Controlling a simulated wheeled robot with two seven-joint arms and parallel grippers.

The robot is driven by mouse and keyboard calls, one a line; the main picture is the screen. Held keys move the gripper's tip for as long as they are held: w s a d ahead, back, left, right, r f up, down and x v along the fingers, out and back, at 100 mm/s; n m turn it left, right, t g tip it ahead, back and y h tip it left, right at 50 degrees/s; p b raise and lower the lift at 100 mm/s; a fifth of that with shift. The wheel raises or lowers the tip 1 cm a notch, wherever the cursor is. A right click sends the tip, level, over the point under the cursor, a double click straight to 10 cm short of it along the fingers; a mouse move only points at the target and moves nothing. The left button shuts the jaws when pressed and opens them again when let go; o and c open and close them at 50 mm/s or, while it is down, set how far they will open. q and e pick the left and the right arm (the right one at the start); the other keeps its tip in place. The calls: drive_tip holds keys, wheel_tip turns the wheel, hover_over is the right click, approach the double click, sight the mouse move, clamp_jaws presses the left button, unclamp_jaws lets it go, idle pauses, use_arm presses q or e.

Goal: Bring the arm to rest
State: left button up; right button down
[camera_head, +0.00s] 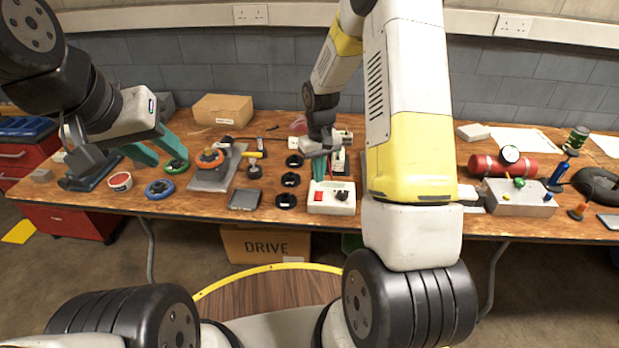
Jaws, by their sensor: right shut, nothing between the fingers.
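My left gripper (163,158) hangs over the left part of the workbench with its two teal fingers apart. My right arm, white and yellow, reaches in from the lower right and bends down to the middle of the bench. My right gripper (321,155) is shut with nothing in it, just behind a white box with a red switch (341,207). Its fingertips are small and hard to make out.
A brick wall stands behind.

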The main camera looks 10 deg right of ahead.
drive_tip(key=shift+r, duration=0.1)
drive_tip(key=s+r+t, duration=0.1)
drive_tip(key=s+r, duration=0.2)
drive_tip(key=r, duration=0.3)
drive_tip(key=s+r+m+t, duration=0.1)
drive_tip(key=s+r, duration=0.1)
drive_tip(key=r, duration=0.4)
drive_tip(key=s+r+t, duration=0.1)
drive_tip(key=s+r, duration=0.2)
drive_tip(key=r, duration=0.3)
drive_tip(key=s+a+r+t+y, duration=0.1)
drive_tip(key=s+r, duration=0.4)
drive_tip(key=s, duration=0.3)
drive_tip(key=s+a+r+m+t+y, duration=0.1)
drive_tip(key=s+r, duration=0.3)
drive_tip(key=s, duration=0.4)
drive_tip(key=shift+s+r+t, duration=0.15)
drive_tip(key=shift+r+t, duration=0.25)
drive_tip(key=shift+t, duration=0.2)
